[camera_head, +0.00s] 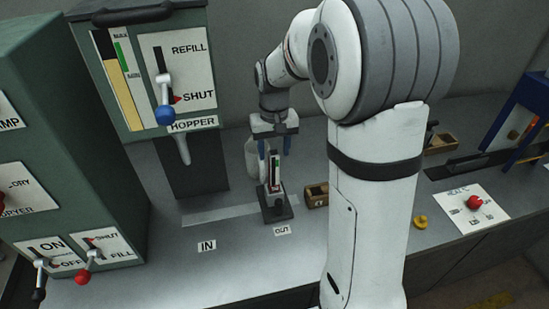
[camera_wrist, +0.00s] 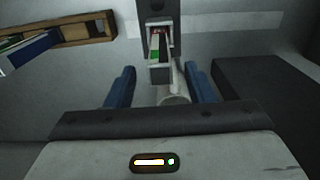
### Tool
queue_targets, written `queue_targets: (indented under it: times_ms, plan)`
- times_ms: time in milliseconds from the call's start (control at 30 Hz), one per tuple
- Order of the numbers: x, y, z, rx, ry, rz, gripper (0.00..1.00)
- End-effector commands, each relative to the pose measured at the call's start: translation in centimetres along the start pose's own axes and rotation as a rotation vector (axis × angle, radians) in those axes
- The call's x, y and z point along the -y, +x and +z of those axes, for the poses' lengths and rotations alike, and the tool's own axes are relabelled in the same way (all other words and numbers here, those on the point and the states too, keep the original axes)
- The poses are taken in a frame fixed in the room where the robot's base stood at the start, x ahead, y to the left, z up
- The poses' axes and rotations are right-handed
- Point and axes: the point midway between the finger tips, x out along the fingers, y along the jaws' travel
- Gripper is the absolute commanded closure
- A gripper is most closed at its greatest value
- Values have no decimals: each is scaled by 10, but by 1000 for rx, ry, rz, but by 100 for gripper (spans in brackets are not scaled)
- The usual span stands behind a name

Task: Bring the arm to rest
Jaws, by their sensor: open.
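My gripper (camera_head: 274,146) hangs at the end of my white arm, low over the grey counter, with its blue fingers pointing down. In the wrist view its two blue fingers (camera_wrist: 161,90) stand wide apart. A small dark stand (camera_head: 277,208) with a green and white upright piece is just in front of the fingers. In the wrist view the stand (camera_wrist: 158,15) lies ahead, beyond the fingertips. A pale bottle-like thing (camera_head: 251,158) is beside the gripper at its left. A pale round thing (camera_wrist: 174,92) shows between the fingers, not visibly gripped.
The hopper box (camera_head: 150,75) with a blue-knobbed lever stands at left, by a green cabinet (camera_head: 60,160) with levers. A small wooden box (camera_head: 317,196) is right of the stand. A red knob panel (camera_head: 468,208) and blue frame (camera_head: 520,110) are at right. The counter near IN is clear.

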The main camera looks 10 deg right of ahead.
Motion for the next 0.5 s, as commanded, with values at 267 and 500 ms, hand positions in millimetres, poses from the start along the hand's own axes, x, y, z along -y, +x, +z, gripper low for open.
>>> queue_targets:
  times_ms: [267,500]
  plan:
    - [0,-36,0,0,0,0,51]
    - [0,-46,10,-12,0,0,51]
